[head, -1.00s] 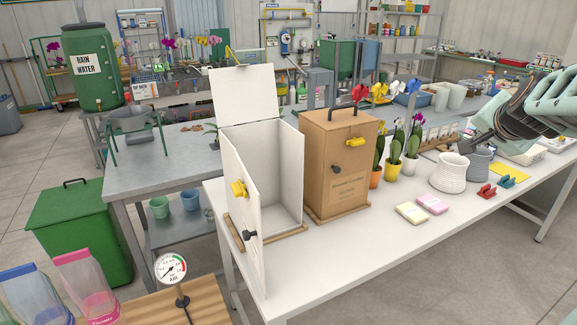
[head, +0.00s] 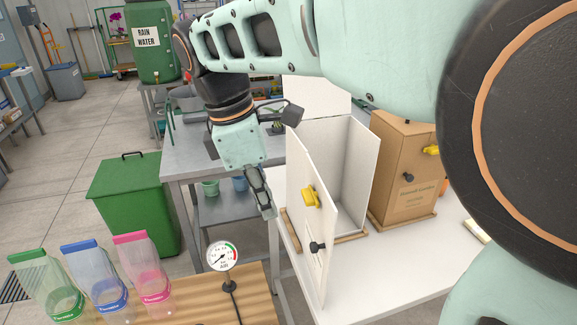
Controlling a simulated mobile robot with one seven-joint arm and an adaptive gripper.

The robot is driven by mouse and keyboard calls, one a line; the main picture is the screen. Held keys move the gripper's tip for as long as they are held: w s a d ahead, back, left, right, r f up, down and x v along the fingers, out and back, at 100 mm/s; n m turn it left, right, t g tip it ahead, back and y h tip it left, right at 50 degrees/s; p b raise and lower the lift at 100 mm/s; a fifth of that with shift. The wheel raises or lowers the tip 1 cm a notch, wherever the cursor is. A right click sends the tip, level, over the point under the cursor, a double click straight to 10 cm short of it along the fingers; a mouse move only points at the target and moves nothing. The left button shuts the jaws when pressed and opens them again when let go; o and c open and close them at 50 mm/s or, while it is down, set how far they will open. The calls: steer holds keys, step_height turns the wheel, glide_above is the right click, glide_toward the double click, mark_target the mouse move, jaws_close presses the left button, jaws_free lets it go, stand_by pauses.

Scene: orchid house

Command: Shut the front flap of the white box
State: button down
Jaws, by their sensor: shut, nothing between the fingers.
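The white box (head: 349,165) stands on the white table with its lid raised at the back. Its front flap (head: 317,262) stands swung out on the left, leaving the front open. The flap bears a yellow latch (head: 311,197) and a black knob (head: 317,247) on its outer face. My gripper (head: 267,207) is shut and empty, pointing down. In the picture it is just left of the flap, on its outer side, with a visible gap between them. The box's inside shows and looks empty.
A brown box (head: 404,172) stands close to the right of the white box. A gauge (head: 222,256) and several clear bottles (head: 142,275) stand at front left. A green bin (head: 132,205) is on the floor. My arm hides the right side.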

steer(key=d+f, duration=0.6)
steer(key=f, duration=0.4)
steer(key=shift+w, duration=0.4)
steer(key=shift+d+n, duration=0.2)
steer(key=shift+n, duration=0.1)
